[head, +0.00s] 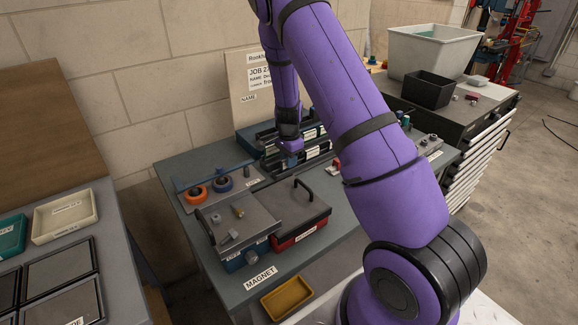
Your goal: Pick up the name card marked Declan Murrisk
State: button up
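My purple gripper (290,155) points down at a dark rack (268,146) at the back of the grey bench. White labelled strips show in this rack, one strip (318,151) just right of my gripper. Their writing is too small to read, so I cannot tell which is the Declan Murrisk card. My arm hides the right part of the rack. The finger gap is too small to make out, so I cannot tell whether anything is held.
A job board (243,78) with a partly readable sheet stands behind the rack. In front are orange (195,195) and blue rolls, a grey-topped box (237,226), a red-based box (297,232) and a yellow tray (287,298). A black bin (428,90) stands at right.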

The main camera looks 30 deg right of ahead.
grip_shut()
jog(key=shift+r, duration=0.1)
